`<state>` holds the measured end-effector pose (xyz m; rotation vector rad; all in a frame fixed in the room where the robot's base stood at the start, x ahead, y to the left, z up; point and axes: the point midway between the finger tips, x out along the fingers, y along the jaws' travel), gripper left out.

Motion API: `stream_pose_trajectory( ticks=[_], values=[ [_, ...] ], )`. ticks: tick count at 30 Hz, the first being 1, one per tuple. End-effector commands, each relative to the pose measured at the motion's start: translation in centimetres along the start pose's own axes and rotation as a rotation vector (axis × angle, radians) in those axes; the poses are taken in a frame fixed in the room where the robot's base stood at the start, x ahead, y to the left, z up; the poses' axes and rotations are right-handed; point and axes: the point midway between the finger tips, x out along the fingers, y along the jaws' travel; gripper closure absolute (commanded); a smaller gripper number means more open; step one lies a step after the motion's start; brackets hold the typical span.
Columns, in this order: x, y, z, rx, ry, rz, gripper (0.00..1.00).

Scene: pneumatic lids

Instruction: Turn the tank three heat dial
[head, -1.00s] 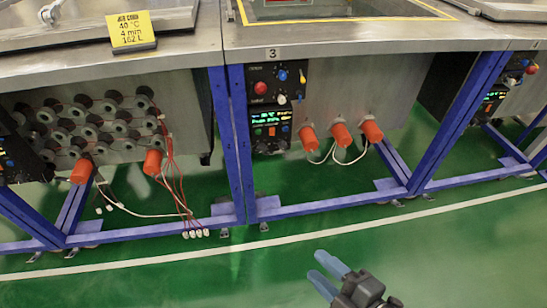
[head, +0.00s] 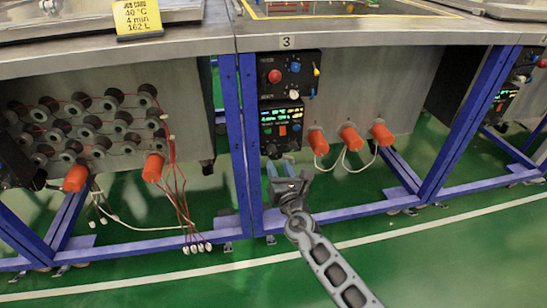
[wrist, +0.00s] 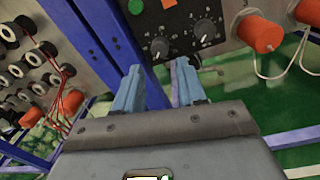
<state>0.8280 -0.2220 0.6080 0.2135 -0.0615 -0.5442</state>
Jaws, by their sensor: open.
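The tank labelled 3 (head: 286,41) has a black control box with an upper switch panel (head: 291,74) and a lower panel (head: 282,128) with a lit green display. In the wrist view, two black dials with scale marks show at the lower panel's bottom edge, a left dial (wrist: 159,47) and a right dial (wrist: 207,29). I cannot read which is the heat dial. My gripper (head: 280,165) is just below the lower panel in the head view. In the wrist view its blue fingers (wrist: 158,72) are open and empty, with the left dial ahead between the tips.
Orange plugs (head: 351,138) with white cables stick out to the right of the box. A blue frame post (head: 240,130) stands close on the left. Red wires (head: 178,190) hang from the neighbouring tank. The green floor (head: 470,250) in front is clear.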

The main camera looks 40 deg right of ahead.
Motion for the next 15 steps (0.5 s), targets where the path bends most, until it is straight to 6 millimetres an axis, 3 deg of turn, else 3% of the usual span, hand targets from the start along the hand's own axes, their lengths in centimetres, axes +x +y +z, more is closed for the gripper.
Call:
stream_pose_trajectory(
  ticks=[9, 15],
  values=[
    [4.7, 0.0, 0.0, 0.003, 0.000, 0.000, 0.60],
    [6.5, 0.0, 0.0, 0.004, 0.000, 0.000, 0.60]
  ],
)
